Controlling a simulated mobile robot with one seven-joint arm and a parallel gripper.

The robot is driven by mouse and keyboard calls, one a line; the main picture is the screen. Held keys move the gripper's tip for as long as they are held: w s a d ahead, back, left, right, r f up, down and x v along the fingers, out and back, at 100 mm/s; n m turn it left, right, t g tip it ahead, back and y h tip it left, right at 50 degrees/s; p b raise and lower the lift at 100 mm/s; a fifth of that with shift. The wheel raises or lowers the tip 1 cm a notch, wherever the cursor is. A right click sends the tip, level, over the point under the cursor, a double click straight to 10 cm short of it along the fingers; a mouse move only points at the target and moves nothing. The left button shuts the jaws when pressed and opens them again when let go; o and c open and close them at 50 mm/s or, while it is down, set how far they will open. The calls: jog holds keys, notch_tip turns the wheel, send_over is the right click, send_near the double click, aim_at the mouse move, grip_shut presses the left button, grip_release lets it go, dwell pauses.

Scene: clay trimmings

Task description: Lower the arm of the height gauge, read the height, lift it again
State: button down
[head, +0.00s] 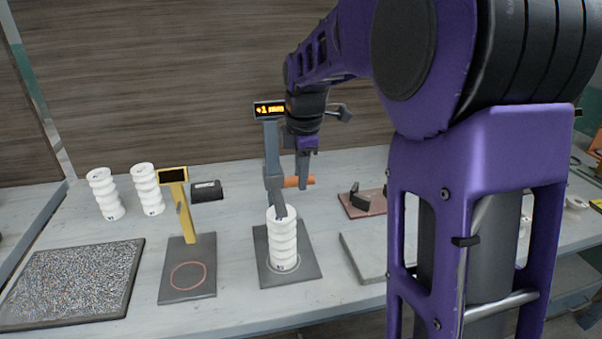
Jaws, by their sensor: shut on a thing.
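The height gauge has a grey post (271,150) on a dark base plate (304,272). Its lit display (270,109) shows orange characters that look like "+1 mm"; the sign is hard to make out. A white ridged clay piece (283,247) stands upright on the plate. The gauge's grey arm (280,204) reaches down at the top of this piece and appears to touch it. My gripper (304,182) is shut on the gauge's orange handle (292,182), beside the post. My purple arm comes in from the upper right.
A yellow gauge (182,205) with a dark display and red-ringed plate stands left. A reddish plate (366,204) and grey slab (364,263) lie right.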

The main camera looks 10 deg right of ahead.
notch_tip(320, 180, up, 10)
jog(key=p, duration=0.7)
jog(key=shift+w, duration=0.1)
jog(key=c, duration=0.7)
grip_release()
jog(key=shift+o, duration=0.2)
jog(key=shift+f, duration=0.1)
jog(key=s+r, duration=0.2)
jog(key=r, duration=0.6)
jog(key=s+r, duration=0.1)
jog(key=r, duration=0.8)
jog(key=shift+s+p, duration=0.3)
jog(key=shift+s, duration=0.05)
jog(key=shift+w+a, duration=0.1)
